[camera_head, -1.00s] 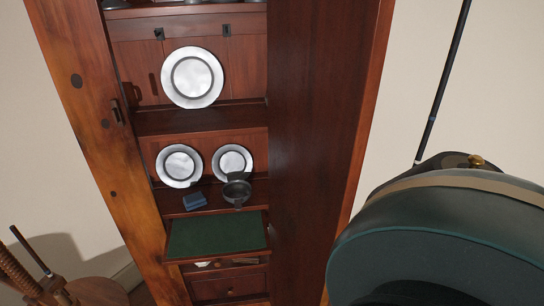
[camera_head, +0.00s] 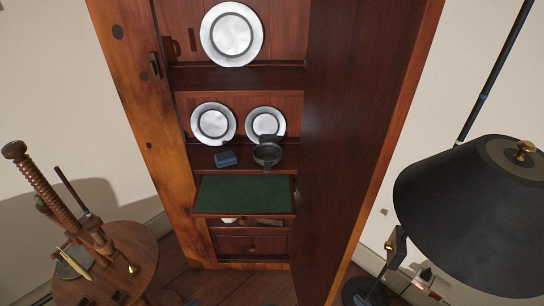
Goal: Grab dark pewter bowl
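The dark pewter bowl (camera_head: 267,155) sits on the right part of a cabinet shelf, in front of a small pewter plate (camera_head: 266,123). It is dark grey, with small lugs at its front and back rim. A small blue box (camera_head: 226,158) lies to its left on the same shelf. Neither of my grippers shows in the head view, so I cannot see their state.
The wooden cabinet (camera_head: 120,90) has its right door (camera_head: 355,130) standing open, close to the bowl. A green-lined pull-out surface (camera_head: 243,193) juts out below. A black-shaded lamp (camera_head: 480,215) stands right; a round wooden table (camera_head: 130,260) with a wooden screw device stands left.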

